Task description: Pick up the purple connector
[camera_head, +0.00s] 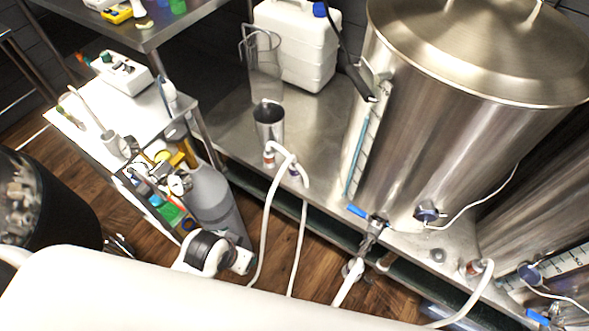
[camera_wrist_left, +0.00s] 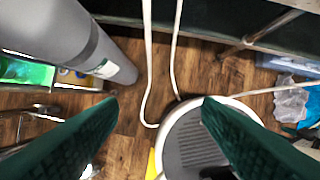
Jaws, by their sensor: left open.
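Two white hoses hang over the front edge of the steel bench, their upper ends fitted with small connectors. One connector (camera_head: 269,158) looks reddish-brown. The other (camera_head: 294,173) is darker and may be the purple connector; its colour is hard to make out. In the left wrist view the hoses (camera_wrist_left: 149,50) hang down ahead of my left gripper (camera_wrist_left: 160,104), and no connector shows there. The left gripper's green fingers are wide apart with nothing between them, above the floor. Its fingers are not visible in the head view. My right gripper is not in view.
A large steel tank (camera_head: 447,130) stands on the bench (camera_head: 320,130), with a steel cup (camera_head: 269,125), clear pitcher (camera_head: 264,70) and white jug (camera_head: 297,48) nearby. A grey gas cylinder (camera_head: 213,202) stands beside a white cart (camera_head: 88,138). A white round object (camera_wrist_left: 195,140) lies below the gripper.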

